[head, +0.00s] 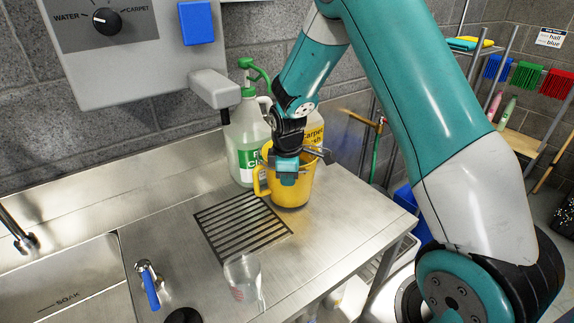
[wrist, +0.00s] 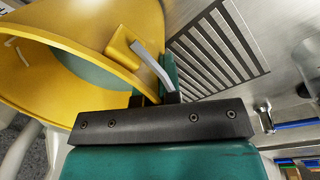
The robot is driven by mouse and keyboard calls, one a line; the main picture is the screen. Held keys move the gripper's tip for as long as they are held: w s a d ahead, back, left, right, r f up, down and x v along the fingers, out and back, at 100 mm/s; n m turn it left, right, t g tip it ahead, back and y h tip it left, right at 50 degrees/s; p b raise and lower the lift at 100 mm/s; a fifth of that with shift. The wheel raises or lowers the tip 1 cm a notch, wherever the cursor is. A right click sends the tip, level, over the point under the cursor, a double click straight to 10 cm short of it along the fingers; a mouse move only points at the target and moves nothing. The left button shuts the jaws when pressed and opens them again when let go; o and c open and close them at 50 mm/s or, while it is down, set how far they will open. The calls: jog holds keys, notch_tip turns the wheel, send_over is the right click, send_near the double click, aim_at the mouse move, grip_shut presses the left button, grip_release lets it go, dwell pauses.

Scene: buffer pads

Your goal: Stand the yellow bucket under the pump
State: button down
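The yellow bucket (head: 293,190) is upright, just right of the drain grate (head: 240,225), with a handle on its left side. I cannot tell whether its base touches the counter. My gripper (head: 287,172) is at the bucket's near wall, pointing down. In the wrist view, my fingers (wrist: 156,88) close on the rim of the bucket (wrist: 75,30), one inside and one outside. A green pump (head: 252,72) tops a pale bottle (head: 245,140) behind and left of the bucket. A grey spout block (head: 215,89) juts from the wall dispenser beside that pump.
A yellow-labelled bottle (head: 313,130) stands behind the bucket, partly hidden. A clear cup (head: 243,278) stands in front of the grate. A blue-handled tap (head: 150,287) and sink (head: 65,285) are at left.

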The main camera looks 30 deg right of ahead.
jog(key=shift+f, duration=0.35)
jog(key=c, duration=1.7)
grip_release()
jog(key=shift+f, duration=0.25)
jog(key=shift+c, duration=0.2)
jog(key=o, duration=0.4)
jog(key=shift+o, duration=0.2)
jog(key=shift+r, duration=0.2)
notch_tip(320, 180, up, 11)
jog(key=s+b, duration=0.1)
jog(key=s+a+r+m+y, duration=0.2)
jog(key=s+a+r, duration=0.2)
jog(key=s+a, duration=0.5)
jog(key=s+a+r+m+g+y, duration=0.1)
jog(key=s+a+r+y, duration=0.2)
jog(key=s+a, duration=0.7)
jog(key=s+r, duration=0.1)
jog(key=s, duration=0.6)
jog(key=shift+s+a+r+m, duration=0.2)
jog(key=shift+r+m, duration=0.1)
jog(key=shift+m, duration=0.1)
